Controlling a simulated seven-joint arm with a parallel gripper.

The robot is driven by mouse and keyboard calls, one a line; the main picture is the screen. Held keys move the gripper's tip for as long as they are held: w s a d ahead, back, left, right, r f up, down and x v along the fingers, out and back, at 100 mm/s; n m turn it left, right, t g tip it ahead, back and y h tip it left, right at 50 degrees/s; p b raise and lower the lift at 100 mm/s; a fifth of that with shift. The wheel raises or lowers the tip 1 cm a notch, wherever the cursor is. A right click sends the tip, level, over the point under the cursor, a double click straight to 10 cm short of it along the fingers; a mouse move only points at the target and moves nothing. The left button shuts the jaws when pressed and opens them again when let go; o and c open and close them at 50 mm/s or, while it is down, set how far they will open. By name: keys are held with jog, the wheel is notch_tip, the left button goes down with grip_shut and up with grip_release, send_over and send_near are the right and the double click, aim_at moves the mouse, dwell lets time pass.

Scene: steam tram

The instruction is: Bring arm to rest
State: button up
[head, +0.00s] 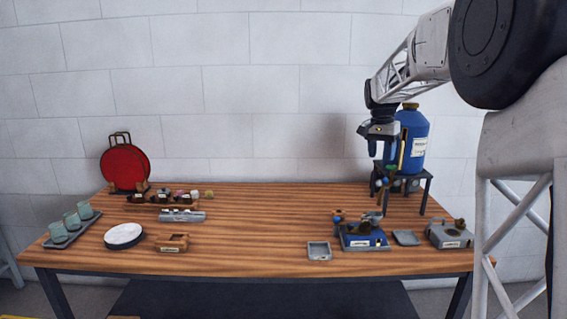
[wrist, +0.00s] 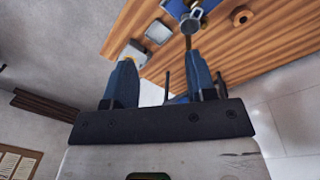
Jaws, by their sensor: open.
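My gripper (head: 381,157) hangs at the right of the head view, fingers downward, above the back right of the wooden table (head: 260,225). Its two blue fingers are apart in the wrist view (wrist: 160,62), with nothing held between them. It is in front of or beside a large blue canister (head: 414,140); the exact gap is unclear. The canister stands on a dark stand (head: 428,181). Below the gripper is a small group of dark and coloured items whose shapes I cannot make out.
A blue-based device (head: 362,243), a small grey tray (head: 319,251) and a grey box (head: 449,236) sit at the front right. The table's middle is clear.

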jog(key=s+a+n+t, duration=0.15)
jog(key=s+a, duration=0.25)
jog(key=s, duration=1)
jog(key=s+a+n, duration=0.3)
jog(key=s+a, duration=0.1)
jog(key=s, duration=0.9)
jog(key=s+a+f+n+t, duration=0.1)
jog(key=s+f, duration=0.5)
jog(key=s, duration=0.7)
jog(key=s+a+f+n, duration=0.2)
jog(key=s+f, duration=0.4)
jog(key=s, duration=0.6)
jog(key=shift+s+a+t+y, duration=0.35)
jog(key=shift+a+y, duration=0.05)
jog(key=shift+a, duration=0.05)
